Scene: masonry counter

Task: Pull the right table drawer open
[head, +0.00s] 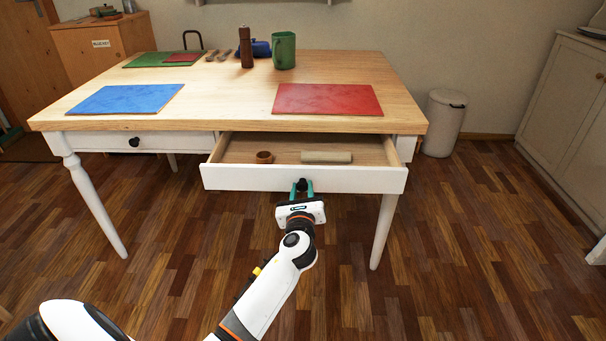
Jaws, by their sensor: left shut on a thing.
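The right table drawer (240,178) stands pulled out from under the wooden table (225,105), with its inside showing. A small brown ring-like object (264,157) and a pale cylinder (326,157) lie in it. My left gripper (302,187) is at the middle of the drawer's white front, shut on its dark knob (301,184). The gripper's teal fingers partly hide the knob. The left table drawer (100,140), with a dark knob (134,142), is closed. My right gripper is out of view.
A blue mat (127,99), a red mat (327,99), a green mug (284,50) and a brown mill (246,48) are on the tabletop. A pale bin (442,124) stands right of the table. The wooden floor before the drawer is clear.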

